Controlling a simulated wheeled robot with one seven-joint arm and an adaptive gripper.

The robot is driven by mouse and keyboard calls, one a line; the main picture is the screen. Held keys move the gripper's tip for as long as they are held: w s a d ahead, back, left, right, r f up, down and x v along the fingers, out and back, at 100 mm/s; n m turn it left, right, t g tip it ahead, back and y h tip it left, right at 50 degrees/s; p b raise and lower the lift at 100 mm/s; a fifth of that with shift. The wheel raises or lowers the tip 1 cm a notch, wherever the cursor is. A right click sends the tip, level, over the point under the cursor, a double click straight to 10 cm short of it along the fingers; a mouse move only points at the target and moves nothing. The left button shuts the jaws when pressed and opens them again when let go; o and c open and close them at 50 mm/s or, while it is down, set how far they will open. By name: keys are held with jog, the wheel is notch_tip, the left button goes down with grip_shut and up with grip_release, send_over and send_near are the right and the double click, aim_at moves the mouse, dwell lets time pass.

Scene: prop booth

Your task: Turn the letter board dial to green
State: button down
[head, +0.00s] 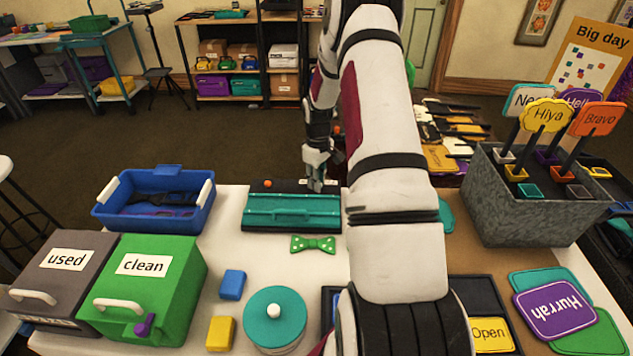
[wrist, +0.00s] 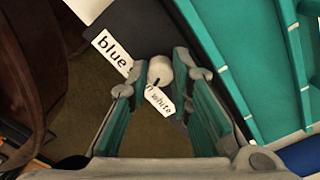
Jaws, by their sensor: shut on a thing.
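The letter board (head: 292,212) is a teal ridged panel with a dark strip along its far edge, flat on the table. The dial (wrist: 159,70) is a small off-white round knob on that strip, with a dark mark on its rim. A "blue" label (wrist: 110,45) and a "white" label (wrist: 159,103) lie around it; the label between them is mostly covered by the knob. My gripper (wrist: 161,84) is shut on the dial, one finger on each side. In the head view my gripper (head: 318,178) is at the board's far right end and hides the dial.
An orange knob (head: 268,183) stands on the strip's left part. A blue tray (head: 155,222) is left of the board, and a green dotted bow tie (head: 313,244) lies in front. A grey speckled box (head: 530,215) of signs stands to the right.

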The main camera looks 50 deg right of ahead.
jog(key=shift+m+b, duration=0.7)
jog(key=shift+m, duration=1.4)
jog(key=c, duration=1.4)
grip_release()
jog(key=shift+c, duration=0.2)
notch_tip(320, 180, up, 12)
